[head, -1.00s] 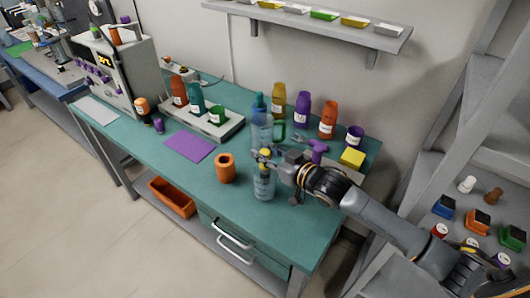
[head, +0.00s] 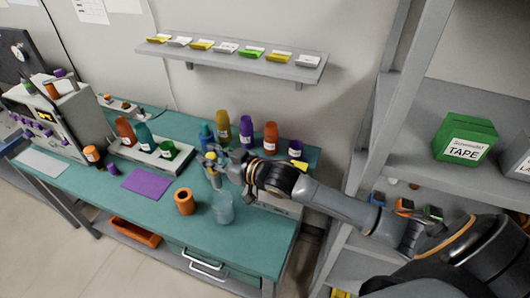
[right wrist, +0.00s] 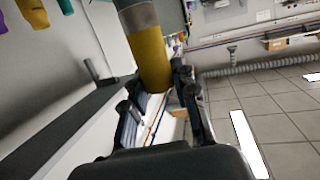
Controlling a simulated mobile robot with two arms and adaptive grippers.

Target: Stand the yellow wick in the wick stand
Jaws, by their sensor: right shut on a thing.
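My right gripper (head: 219,163) is shut on the yellow wick (head: 212,170) and holds it raised above the bench. In the right wrist view the wick (right wrist: 152,62) is a yellow rod with a grey band, between the fingers (right wrist: 160,110). Below it on the bench stands a clear glass jar (head: 222,210). Left of the jar stands an orange cylinder (head: 184,203) with a dark hole in its top; it looks like the wick stand, though no label shows. The wick is apart from the cylinder. My left gripper is not in view.
Coloured bottles (head: 245,132) stand along the back of the green bench (head: 75,198). A purple mat (head: 146,183) lies left of the cylinder. A grey rack (head: 150,155) holds more bottles. A wall shelf (head: 300,68) hangs above.

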